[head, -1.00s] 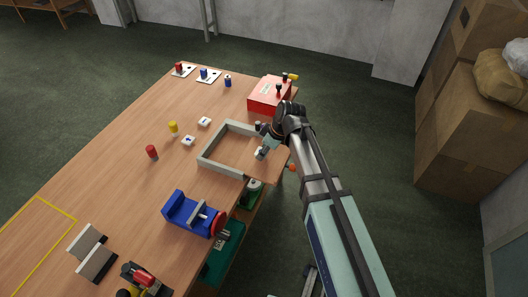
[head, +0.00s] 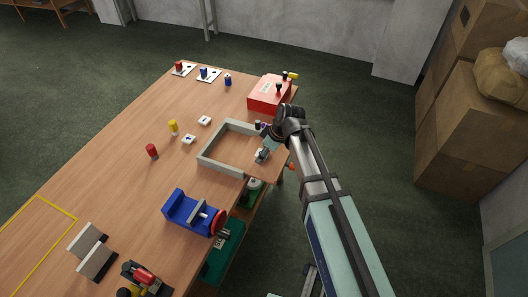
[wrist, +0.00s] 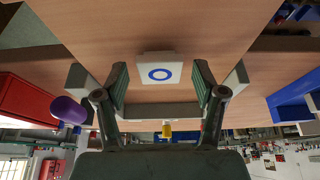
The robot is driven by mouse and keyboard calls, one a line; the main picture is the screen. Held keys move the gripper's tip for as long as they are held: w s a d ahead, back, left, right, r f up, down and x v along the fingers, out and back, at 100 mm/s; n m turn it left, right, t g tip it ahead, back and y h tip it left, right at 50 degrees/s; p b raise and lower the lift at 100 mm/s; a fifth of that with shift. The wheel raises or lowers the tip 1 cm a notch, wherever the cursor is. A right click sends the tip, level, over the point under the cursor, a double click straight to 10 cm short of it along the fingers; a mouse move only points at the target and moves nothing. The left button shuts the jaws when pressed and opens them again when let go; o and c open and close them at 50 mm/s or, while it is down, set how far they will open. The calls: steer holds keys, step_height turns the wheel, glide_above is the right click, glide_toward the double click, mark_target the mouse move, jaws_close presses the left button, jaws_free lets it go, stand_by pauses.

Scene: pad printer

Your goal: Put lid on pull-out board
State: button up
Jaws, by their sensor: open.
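A white square lid with a blue ring (wrist: 160,72) lies flat on a wooden surface, which looks like the pull-out board (head: 275,163) at the table's right edge. My gripper (wrist: 160,75) is open, with one finger on each side of the lid and a visible gap to both. The board's far side is partly hidden by my arm in the head view.
A grey frame (head: 207,153) stands beside the board. Two white tiles (head: 188,139) (head: 204,120), a yellow cylinder (head: 173,126) and a red one (head: 152,151) stand left. A red box (head: 267,95) is behind, a blue vise (head: 190,210) in front. A purple object (wrist: 68,110) is near one finger.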

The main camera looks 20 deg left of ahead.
steer(key=b+v, duration=0.1)
steer(key=v, duration=1.1)
steer(key=shift+b, duration=0.35)
